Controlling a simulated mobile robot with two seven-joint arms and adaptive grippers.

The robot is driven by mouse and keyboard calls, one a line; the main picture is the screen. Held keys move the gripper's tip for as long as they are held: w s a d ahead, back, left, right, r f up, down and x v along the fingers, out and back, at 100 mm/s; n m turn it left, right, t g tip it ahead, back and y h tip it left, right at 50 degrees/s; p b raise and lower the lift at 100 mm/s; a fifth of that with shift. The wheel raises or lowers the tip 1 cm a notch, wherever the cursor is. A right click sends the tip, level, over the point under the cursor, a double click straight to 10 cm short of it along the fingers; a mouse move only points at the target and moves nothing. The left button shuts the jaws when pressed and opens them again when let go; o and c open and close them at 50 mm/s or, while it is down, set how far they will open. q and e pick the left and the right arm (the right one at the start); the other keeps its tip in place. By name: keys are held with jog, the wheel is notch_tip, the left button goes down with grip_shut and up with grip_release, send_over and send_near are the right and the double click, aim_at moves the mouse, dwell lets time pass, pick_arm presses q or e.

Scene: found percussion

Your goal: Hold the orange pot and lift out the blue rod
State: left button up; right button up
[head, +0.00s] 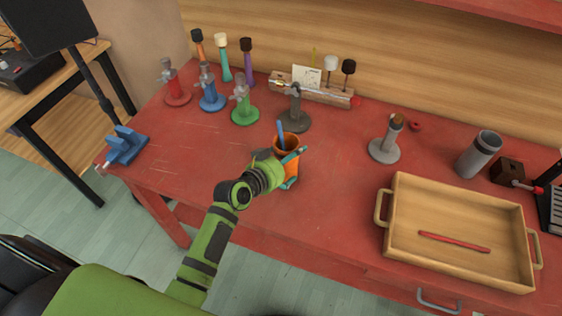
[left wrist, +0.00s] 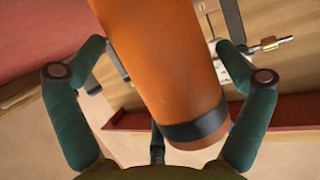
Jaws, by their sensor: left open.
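The orange pot (head: 288,143) stands on the red table, in front of a dark grey clamp stand. The blue rod (head: 281,132) sticks up out of the pot's mouth, leaning slightly; its lower part is hidden inside. My left gripper (head: 294,169) is at the pot, with its teal fingers spread around the pot's side. In the left wrist view the pot (left wrist: 160,65) fills the space between the open fingers, and a dark band circles it near one end. No firm grip shows. The blue rod cannot be made out in the left wrist view. My right gripper is not in view.
Red, blue and green clamp stands (head: 243,112) and a wooden rack (head: 325,94) with mallets are behind. A grey stand (head: 385,151), a grey cylinder (head: 479,155) and a wooden tray (head: 400,250) holding a red stick (head: 453,242) are at right. A blue vise (head: 125,147) is at left.

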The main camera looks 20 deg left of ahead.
pick_arm(q)
jog(key=shift+w+d+f, duration=0.15)
jog(key=shift+w+f, duration=0.05)
jog(key=shift+w, duration=0.2)
jog(key=shift+c, duration=0.4)
jog(key=c, duration=1)
